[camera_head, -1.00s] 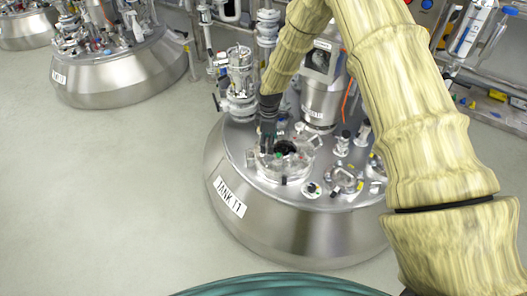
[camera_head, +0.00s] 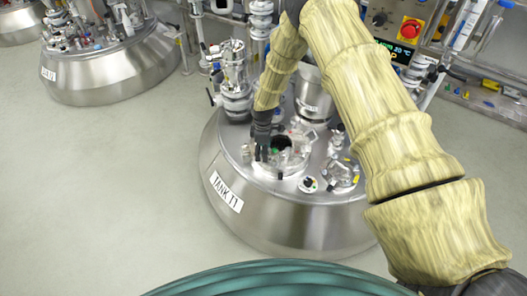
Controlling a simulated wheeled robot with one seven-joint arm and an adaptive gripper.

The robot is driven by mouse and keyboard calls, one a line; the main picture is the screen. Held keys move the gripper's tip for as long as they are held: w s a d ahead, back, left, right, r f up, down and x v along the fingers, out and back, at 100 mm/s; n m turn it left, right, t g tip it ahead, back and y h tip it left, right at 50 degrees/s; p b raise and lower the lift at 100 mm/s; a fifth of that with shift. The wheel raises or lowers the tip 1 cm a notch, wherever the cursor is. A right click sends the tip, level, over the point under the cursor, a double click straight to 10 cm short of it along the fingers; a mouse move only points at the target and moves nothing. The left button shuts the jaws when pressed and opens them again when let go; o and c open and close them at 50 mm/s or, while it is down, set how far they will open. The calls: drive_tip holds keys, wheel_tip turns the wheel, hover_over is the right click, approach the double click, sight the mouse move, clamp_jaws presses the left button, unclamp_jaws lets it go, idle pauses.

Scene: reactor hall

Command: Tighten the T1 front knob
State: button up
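The steel tank labelled TANK T1 (camera_head: 283,226) stands in the middle of the view. On its lid is a round manhole port (camera_head: 284,152) with a dark opening and small clamp knobs around its rim. My dark gripper (camera_head: 261,156) points down at the left rim of this port, close to the clamps there. The gripper covers part of the left rim. Its fingers are too small and dark to show whether they are open or shut, or whether they touch a knob.
A glass-and-steel fitting (camera_head: 236,80) rises from the lid just left of my arm. A smaller port (camera_head: 341,176) sits on the lid's right. A control panel with a red button (camera_head: 410,28) is behind. Another tank (camera_head: 110,75) stands back left. The left floor is clear.

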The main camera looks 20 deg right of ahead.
drive_tip(key=shift+f, duration=0.55)
drive_tip(key=shift+c, duration=0.2)
drive_tip(key=c, duration=1)
drive_tip(key=shift+d+m, duration=0.1)
drive_tip(key=shift+m, duration=0.3)
drive_tip(key=m+b, duration=0.1)
drive_tip(key=m, duration=0.2)
drive_tip(key=shift+d+f+m, duration=0.1)
drive_tip(key=shift+m, duration=0.3)
drive_tip(key=m+b, duration=0.1)
drive_tip(key=m, duration=0.3)
drive_tip(key=shift+d+m, duration=0.15)
drive_tip(key=shift+m, duration=0.15)
